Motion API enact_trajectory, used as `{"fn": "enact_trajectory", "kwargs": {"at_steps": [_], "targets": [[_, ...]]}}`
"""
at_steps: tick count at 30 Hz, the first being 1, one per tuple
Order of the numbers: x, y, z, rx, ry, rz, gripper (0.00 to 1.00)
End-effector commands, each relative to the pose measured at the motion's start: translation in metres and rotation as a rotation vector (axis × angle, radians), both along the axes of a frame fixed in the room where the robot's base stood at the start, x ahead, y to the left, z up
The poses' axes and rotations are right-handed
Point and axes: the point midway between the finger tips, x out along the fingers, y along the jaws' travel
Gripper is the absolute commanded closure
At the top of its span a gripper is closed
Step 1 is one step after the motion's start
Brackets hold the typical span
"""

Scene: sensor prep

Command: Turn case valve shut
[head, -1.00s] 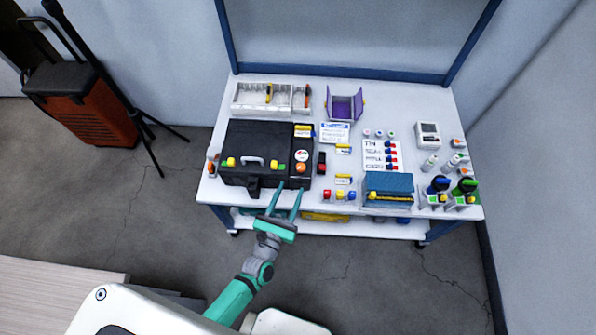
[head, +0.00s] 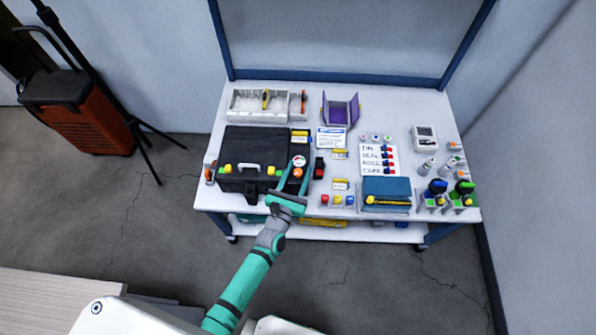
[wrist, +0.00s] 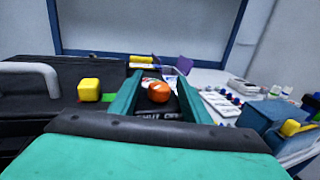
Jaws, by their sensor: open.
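The black case (head: 253,152) stands at the left of the workbench, with a grey handle (head: 249,167) and yellow latches on its front. An orange valve knob (head: 297,173) sits at the right end of the case, below a round white gauge (head: 299,161). My gripper (head: 293,178) is open, with its two teal fingers on either side of the orange knob. In the wrist view the knob (wrist: 158,92) shows between the fingers, with lettering partly hidden below it. I cannot tell whether the fingers touch it.
A yellow latch block (wrist: 89,90) is left of my fingers. A red-and-black piece (head: 319,168) stands close to the case's right side. A blue box (head: 386,190), small coloured blocks and a label card (head: 379,160) lie farther right. A white bin (head: 258,105) stands behind.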

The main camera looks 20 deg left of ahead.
Motion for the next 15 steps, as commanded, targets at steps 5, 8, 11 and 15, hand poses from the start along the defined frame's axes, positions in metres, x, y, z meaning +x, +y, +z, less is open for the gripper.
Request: {"fn": "enact_trajectory", "kwargs": {"at_steps": [5, 8, 11, 15], "targets": [[-0.0002, 0.0002, 0.0, 0.0, 0.0, 0.0, 0.62], [-0.0003, 0.0003, 0.0, 0.0, 0.0, 0.0, 0.85], [-0.0003, 0.0004, 0.0, 0.0, 0.0, 0.0, 0.98], [-0.0008, 0.0, -0.0007, 0.001, 0.001, -0.005, 0.98]]}}
